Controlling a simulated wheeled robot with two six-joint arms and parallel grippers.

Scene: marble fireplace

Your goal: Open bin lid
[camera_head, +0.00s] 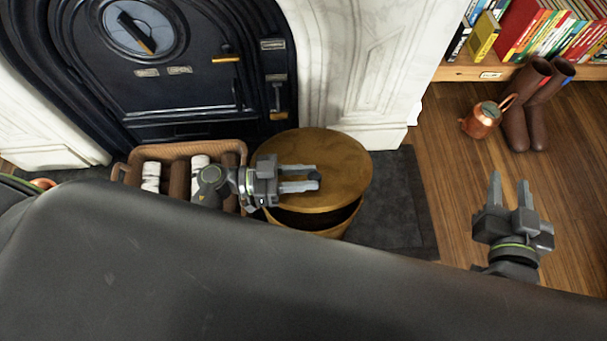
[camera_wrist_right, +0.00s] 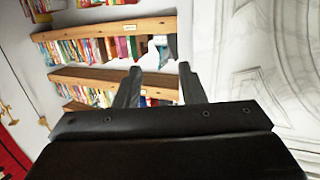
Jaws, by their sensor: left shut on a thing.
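The round wooden bin (camera_head: 345,222) stands on the dark hearth in front of the fireplace. Its brown lid (camera_head: 325,150) is tilted, and a dark gap shows between lid and rim on the near side. My left gripper (camera_head: 312,180) reaches in from the left over the lid and is shut on the small dark lid knob (camera_head: 316,181). The fingers partly hide the knob. My right gripper (camera_head: 509,186) is open and empty, fingers up, above the wooden floor at the right. Its fingers also show in the right wrist view (camera_wrist_right: 160,85), with nothing between them.
A wicker basket (camera_head: 133,157) of logs stands left of the bin. The black stove (camera_head: 180,85) and white marble surround (camera_head: 345,70) are behind. Brown boots (camera_head: 527,110), a copper pot (camera_head: 482,121) and a bookshelf (camera_head: 470,70) are at the right.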

